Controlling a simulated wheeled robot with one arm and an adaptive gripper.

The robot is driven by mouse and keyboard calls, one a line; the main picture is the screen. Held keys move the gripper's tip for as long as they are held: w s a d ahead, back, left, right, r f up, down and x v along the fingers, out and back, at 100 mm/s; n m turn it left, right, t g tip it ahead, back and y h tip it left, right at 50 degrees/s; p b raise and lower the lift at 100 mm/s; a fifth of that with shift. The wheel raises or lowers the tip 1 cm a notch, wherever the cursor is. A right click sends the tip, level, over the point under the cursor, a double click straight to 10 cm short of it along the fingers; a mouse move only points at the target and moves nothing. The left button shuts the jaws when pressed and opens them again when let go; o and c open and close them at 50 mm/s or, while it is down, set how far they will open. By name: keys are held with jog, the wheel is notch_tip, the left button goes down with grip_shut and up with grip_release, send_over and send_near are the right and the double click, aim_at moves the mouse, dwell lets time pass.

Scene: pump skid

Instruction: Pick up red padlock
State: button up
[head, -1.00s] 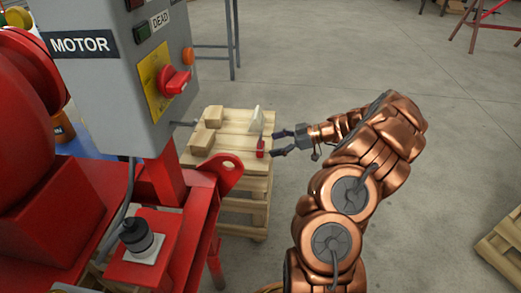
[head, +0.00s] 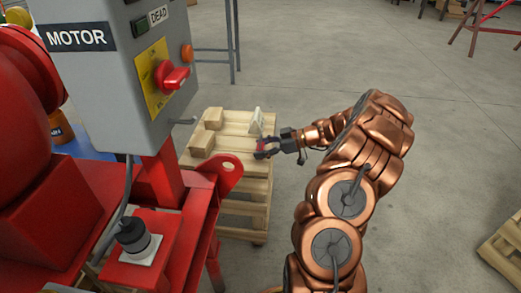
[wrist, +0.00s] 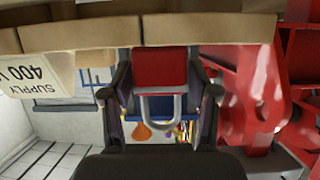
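The red padlock (wrist: 160,68) is between the two fingers of my gripper (wrist: 160,85) in the wrist view, its metal shackle pointing down in that picture. The fingers stand apart, one on each side of the red body, very near its sides; I cannot tell if they touch it. In the head view my gripper (head: 264,148) is at the right side of the pallet stack, its fingers around the padlock's place and mostly hiding it.
The wooden pallet stack (head: 240,165) bears wooden blocks (head: 202,140) and a small upright plate (head: 256,121). The grey MOTOR box (head: 110,90) and red skid frame (head: 190,225) stand to the left. Open floor (head: 440,150) lies to the right.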

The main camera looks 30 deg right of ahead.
aim_at(262, 145)
jog(key=c, duration=0.8)
jog(key=shift+r, duration=0.6)
notch_tip(262, 145, up, 3)
jog(key=shift+f+p, duration=0.1)
jog(key=shift+p, duration=0.65)
jog(key=s+a, duration=0.1)
jog(key=s, duration=0.4)
jog(key=s+a+p, duration=0.1)
jog(key=s+a, duration=0.1)
jog(key=s, duration=0.3)
jog(key=s+a+r+p, duration=0.1)
jog(key=s, duration=0.4)
jog(key=shift+s+a, duration=0.15)
jog(key=shift+a, duration=0.2)
